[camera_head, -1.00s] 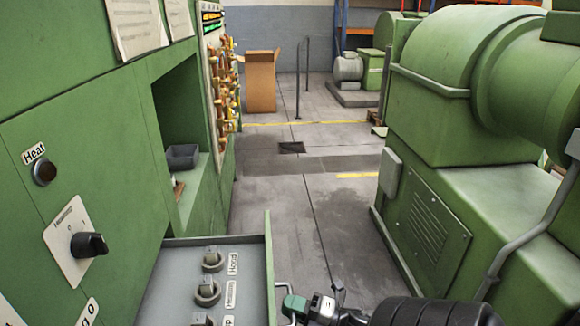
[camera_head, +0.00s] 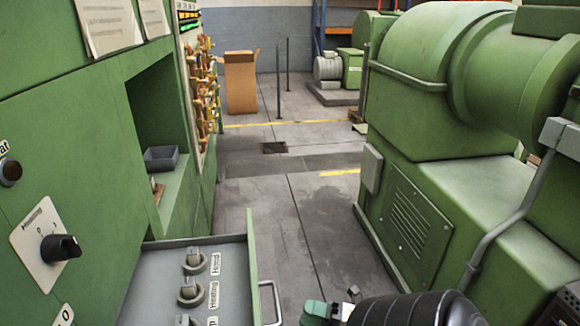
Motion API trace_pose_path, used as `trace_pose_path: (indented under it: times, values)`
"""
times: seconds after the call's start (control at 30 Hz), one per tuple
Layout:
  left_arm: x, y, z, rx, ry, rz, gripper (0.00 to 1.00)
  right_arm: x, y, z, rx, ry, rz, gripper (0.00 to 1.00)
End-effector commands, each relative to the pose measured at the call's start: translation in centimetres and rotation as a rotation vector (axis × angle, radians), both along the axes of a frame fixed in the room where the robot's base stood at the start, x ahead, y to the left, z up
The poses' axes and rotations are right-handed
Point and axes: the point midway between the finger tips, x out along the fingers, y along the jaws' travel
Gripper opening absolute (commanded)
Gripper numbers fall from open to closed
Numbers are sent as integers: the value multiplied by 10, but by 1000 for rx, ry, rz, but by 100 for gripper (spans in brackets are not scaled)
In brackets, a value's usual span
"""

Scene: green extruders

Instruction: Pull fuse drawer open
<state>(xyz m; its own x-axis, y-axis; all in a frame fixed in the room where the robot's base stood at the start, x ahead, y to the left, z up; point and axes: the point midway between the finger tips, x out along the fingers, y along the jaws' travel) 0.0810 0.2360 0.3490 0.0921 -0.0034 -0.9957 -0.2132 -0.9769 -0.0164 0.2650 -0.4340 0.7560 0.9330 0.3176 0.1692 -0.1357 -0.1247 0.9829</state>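The fuse drawer (camera_head: 158,293) stands out from the green cabinet at the lower middle, open with its grey inside in view. Several grey fuse holders (camera_head: 190,291) with white labels sit in it. Its green front (camera_head: 254,270) carries a metal bar handle (camera_head: 277,300) on its right side. My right gripper (camera_head: 327,310) is at the bottom edge, to the right of the handle, with a visible gap between them. It is partly cut off by the frame, so its finger opening is unclear. My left gripper is not in view.
A knob (camera_head: 61,247) is on the cabinet face at left. A recess above the drawer holds a grey bin (camera_head: 161,158). A large green machine (camera_head: 440,215) stands at right. Bare floor (camera_head: 285,215) lies between, with a cardboard box (camera_head: 240,83) further back.

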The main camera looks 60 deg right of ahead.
Motion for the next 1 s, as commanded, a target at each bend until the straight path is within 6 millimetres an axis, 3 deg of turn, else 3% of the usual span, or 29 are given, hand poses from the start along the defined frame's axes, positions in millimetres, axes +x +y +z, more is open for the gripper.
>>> trace_pose_path:
  times: [0.23,1.0]
  values:
    - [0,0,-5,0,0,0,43,-24,-8,-5,-1,1,0,39]
    - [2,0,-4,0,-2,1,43,-25,-9,-5,-1,1,0,39]
